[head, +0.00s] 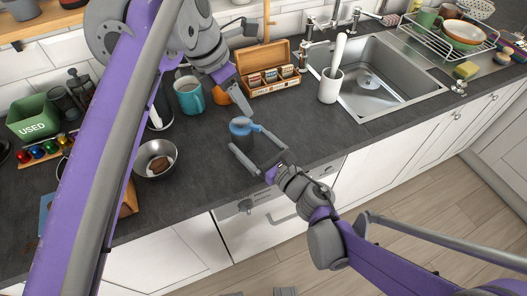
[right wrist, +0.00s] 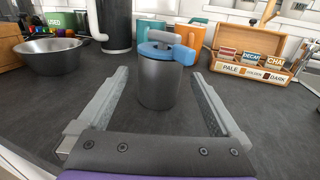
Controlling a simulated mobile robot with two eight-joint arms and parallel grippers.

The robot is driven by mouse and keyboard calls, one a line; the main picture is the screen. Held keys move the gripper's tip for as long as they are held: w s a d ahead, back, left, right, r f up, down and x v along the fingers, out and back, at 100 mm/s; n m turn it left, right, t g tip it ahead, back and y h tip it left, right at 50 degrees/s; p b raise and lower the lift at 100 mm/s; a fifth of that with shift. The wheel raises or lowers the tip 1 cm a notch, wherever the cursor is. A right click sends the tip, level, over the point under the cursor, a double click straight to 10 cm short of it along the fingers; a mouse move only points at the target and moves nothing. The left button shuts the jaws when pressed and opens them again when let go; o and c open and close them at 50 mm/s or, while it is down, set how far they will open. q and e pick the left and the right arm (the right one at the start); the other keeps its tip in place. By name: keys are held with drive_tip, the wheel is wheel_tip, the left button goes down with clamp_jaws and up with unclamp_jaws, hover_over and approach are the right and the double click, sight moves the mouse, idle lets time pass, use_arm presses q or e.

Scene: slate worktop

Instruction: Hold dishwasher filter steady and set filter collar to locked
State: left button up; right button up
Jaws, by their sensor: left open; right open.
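The dishwasher filter (head: 241,138) is a grey cylinder standing upright on the slate worktop; it also shows in the right wrist view (right wrist: 157,90). Its blue filter collar (head: 240,124) sits on top, with a blue lever pointing right in the right wrist view (right wrist: 170,52).
A metal bowl (head: 155,158) stands to the left. A teal mug (head: 189,97), an orange mug (head: 221,94) and a wooden tea box (head: 269,66) stand behind. A white utensil crock (head: 330,86) is beside the sink (head: 378,80). The worktop right of the filter is clear.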

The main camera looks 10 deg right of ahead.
drive_tip(key=shift+x, duration=1.15)
